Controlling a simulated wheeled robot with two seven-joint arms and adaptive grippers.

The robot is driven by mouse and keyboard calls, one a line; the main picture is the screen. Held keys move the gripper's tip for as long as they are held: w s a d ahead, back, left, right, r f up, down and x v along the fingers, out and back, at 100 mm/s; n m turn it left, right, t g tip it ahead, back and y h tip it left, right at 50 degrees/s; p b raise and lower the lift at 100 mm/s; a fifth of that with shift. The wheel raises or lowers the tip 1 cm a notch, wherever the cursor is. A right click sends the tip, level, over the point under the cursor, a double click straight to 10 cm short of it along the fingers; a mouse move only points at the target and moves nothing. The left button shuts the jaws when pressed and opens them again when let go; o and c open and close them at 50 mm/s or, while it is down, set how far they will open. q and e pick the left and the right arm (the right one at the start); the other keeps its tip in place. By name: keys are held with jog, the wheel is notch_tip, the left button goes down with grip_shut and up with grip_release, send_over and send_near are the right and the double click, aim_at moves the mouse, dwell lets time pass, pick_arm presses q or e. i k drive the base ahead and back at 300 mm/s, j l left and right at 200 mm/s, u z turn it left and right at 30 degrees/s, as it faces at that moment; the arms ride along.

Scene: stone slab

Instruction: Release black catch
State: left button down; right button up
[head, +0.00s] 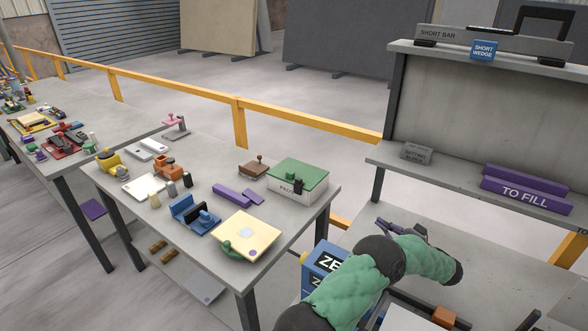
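A black catch (298,186) sits on the front side of a white box (312,200) with a green lid (299,173). The box stands at the right end of the near bench. The lid looks down, and the catch is too small to tell its exact position. My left arm comes in from the bottom in a green sleeve. My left gripper (392,228) appears as a small dark shape behind the arm, to the right of the box and well apart from it. Its fingers are too small and partly hidden to tell their opening. My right gripper is not in view.
A cream board (246,233), a purple block (232,196) and a brown stamp-like item (254,167) lie near the box. A blue box (322,262) stands by my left arm. A shelf (476,176) with purple TO FILL bins rises at right. A yellow rail (290,126) runs behind.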

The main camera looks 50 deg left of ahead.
aim_at(299, 183)
jog(key=j, duration=1.25)
